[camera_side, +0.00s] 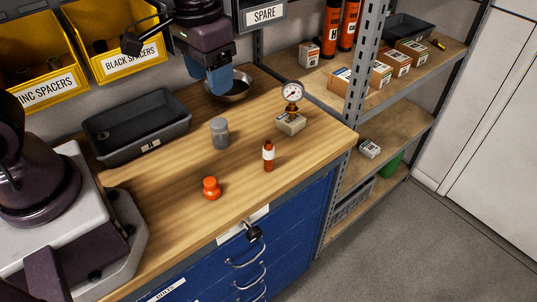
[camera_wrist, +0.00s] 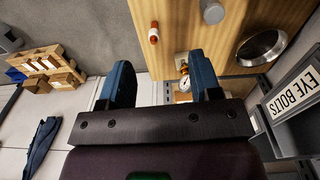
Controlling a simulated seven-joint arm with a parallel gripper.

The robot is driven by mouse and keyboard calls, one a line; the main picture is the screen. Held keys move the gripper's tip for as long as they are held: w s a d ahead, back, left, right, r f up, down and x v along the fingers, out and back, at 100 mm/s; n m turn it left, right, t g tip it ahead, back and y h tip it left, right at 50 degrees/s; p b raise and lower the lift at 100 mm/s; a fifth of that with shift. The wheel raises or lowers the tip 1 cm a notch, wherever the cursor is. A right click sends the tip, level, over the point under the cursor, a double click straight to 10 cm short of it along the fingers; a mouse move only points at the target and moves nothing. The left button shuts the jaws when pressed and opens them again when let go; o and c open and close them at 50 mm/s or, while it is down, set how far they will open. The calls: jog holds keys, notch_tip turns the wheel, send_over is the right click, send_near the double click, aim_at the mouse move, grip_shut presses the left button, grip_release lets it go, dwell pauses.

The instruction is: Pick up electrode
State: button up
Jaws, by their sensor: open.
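No thing is labelled as the electrode, and I cannot tell for certain which one it is. A slim red-orange cylinder with a white band (camera_side: 268,156) stands upright on the wooden bench (camera_side: 150,215); it also shows in the wrist view (camera_wrist: 153,32). A grey cylinder (camera_side: 220,133) stands to its left, and a short orange knobbed piece (camera_side: 211,188) stands nearer the front edge. A dial gauge (camera_side: 292,92) rises from a pale block behind. My gripper (camera_side: 220,84), with blue fingers, is open and empty above the back of the bench; its fingers (camera_wrist: 163,80) are spread apart in the wrist view.
A metal bowl (camera_side: 234,88) sits below and behind my gripper. A dark tray (camera_side: 136,125) lies at the bench's back left, under yellow spacer bins (camera_side: 40,92). A metal shelf with boxes (camera_side: 372,75) stands at right. The front middle of the bench is mostly clear.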

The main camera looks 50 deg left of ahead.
jog(key=n+g, duration=0.1)
jog(key=n, duration=0.1)
send_over(268, 142)
jog(key=s, duration=0.4)
notch_tip(268, 142, down, 8)
jog(key=w+n, duration=0.2)
jog(key=w, duration=0.3)
jog(key=f, duration=0.9)
jog(key=s+f, duration=0.1)
jog(key=f, duration=0.3)
jog(key=shift+f, duration=0.3)
grip_shut()
